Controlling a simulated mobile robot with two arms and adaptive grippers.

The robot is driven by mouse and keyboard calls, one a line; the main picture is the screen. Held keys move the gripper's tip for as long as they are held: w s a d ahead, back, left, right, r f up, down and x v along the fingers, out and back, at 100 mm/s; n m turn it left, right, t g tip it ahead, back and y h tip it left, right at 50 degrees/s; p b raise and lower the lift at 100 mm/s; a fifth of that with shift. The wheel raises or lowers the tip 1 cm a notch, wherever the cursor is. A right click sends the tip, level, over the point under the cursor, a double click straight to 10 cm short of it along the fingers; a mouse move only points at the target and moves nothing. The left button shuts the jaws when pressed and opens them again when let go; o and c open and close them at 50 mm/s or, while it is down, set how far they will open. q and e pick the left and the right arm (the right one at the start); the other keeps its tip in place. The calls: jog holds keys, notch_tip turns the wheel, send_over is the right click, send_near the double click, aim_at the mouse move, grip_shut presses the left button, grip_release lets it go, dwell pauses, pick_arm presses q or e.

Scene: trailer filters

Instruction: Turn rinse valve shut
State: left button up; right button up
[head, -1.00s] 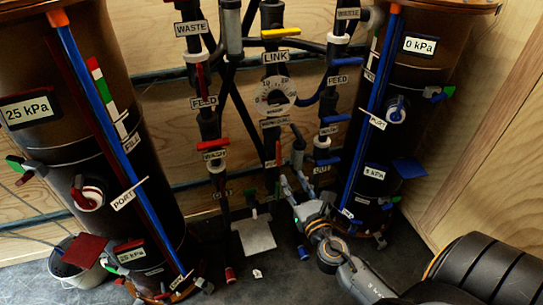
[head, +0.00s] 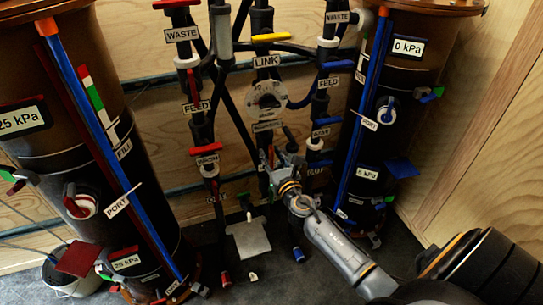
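Several small valves sit on the vertical pipes between two tanks; I cannot read for sure which label says rinse. A red lever (head: 206,149) lies across the left pipe above a small blurred label (head: 207,160). A blue lever (head: 327,121) sits on the right pipe above another small label (head: 321,133). My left gripper is out of view.
A dark tank (head: 55,155) with red fittings stands left, another tank (head: 425,80) with blue fittings right. A yellow lever (head: 271,37) sits above the LINK label. A bucket (head: 62,280) stands at lower left. A grey plate (head: 249,240) lies below the middle pipe.

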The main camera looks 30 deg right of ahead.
grip_shut()
